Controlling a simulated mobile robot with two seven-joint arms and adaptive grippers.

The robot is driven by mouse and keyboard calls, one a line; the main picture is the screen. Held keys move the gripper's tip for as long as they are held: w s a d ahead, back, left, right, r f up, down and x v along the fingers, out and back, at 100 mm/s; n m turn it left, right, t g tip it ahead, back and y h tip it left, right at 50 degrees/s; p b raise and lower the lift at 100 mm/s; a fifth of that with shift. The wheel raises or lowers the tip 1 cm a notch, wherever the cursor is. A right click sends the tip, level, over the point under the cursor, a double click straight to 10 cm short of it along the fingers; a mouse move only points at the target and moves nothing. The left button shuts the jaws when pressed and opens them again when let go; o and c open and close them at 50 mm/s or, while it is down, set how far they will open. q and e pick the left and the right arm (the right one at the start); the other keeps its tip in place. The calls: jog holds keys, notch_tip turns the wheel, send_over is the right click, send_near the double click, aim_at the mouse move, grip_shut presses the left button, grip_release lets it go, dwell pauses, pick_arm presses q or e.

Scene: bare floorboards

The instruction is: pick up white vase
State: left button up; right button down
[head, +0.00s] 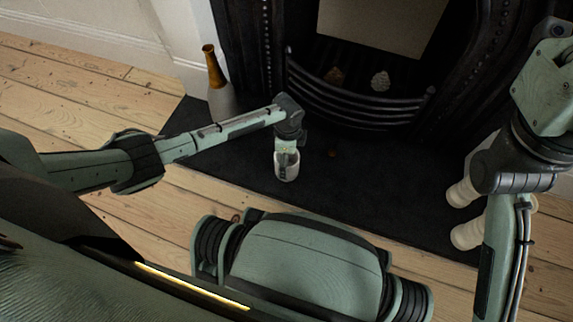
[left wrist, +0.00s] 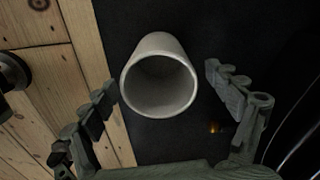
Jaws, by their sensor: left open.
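A white vase (head: 287,172), a plain open-topped cup shape, stands on the dark hearth slab in front of the fireplace. In the left wrist view the vase (left wrist: 158,75) shows its round mouth and hollow inside. My left gripper (head: 288,150) is at the vase from above, partly covering it in the head view. In the left wrist view the left gripper (left wrist: 161,80) is open, one finger on each side of the vase, with gaps visible between fingers and wall. My right arm is at the right edge; its gripper is not seen.
An amber-necked bottle (head: 212,68) stands behind my left arm on the slab. Pale rounded objects (head: 467,235) are at the right, partly behind my right arm. The fireplace has a curved black grate (head: 355,100). Floorboards (head: 75,80) are clear at left.

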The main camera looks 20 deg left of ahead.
pick_arm(q)
notch_tip(320, 180, down, 3)
jog(key=shift+s+a+f+b, duration=0.1)
jog(key=shift+f+b, duration=0.05)
jog(key=shift+b, duration=0.45)
jog(key=shift+c, duration=0.3)
jog(key=c, duration=1.4)
